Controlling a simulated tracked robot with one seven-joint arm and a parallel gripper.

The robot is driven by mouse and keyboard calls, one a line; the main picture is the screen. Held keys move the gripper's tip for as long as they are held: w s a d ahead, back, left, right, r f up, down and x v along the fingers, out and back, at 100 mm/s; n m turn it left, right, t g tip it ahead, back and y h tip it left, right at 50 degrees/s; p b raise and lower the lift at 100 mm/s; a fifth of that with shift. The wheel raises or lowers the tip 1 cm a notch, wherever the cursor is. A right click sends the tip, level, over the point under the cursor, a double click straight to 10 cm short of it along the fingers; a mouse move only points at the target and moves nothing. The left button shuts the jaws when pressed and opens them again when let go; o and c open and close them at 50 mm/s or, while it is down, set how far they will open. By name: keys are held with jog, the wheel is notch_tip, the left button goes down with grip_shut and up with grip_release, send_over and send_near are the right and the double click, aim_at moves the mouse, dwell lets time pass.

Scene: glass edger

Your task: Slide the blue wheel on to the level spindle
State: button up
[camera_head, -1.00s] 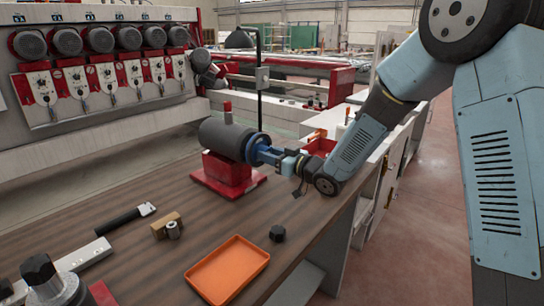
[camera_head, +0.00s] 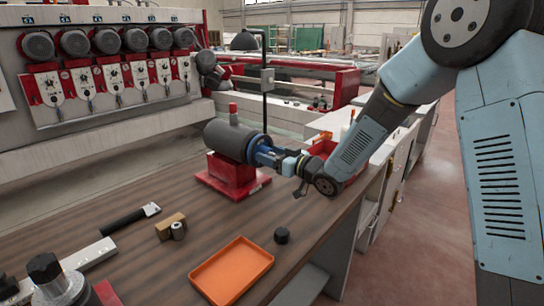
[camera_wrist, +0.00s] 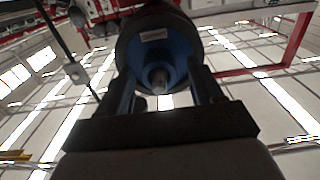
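The blue wheel (camera_head: 258,147) is at the right-hand end of a grey motor-like cylinder (camera_head: 228,140) on a red base (camera_head: 232,177). In the wrist view the wheel (camera_wrist: 155,48) faces me, with its hub between my two fingers. My gripper (camera_head: 274,157) reaches in from the right and is shut on the wheel's hub; it also shows in the wrist view (camera_wrist: 163,88). A small round end, perhaps the level spindle (camera_wrist: 160,76), shows in the hub's hole. The rest of the spindle is hidden, so how far the wheel sits on it cannot be told.
On the wooden bench are an orange tray (camera_head: 231,271), a black knob (camera_head: 282,235), a tan block (camera_head: 168,226), a black-handled tool (camera_head: 130,218) and a steel bar (camera_head: 88,256). A red bin (camera_head: 326,148) lies behind my arm. Bench around the red base is clear.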

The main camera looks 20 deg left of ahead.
jog(key=v, duration=1.3)
jog(key=shift+s+d, duration=0.15)
jog(key=shift+d, duration=0.2)
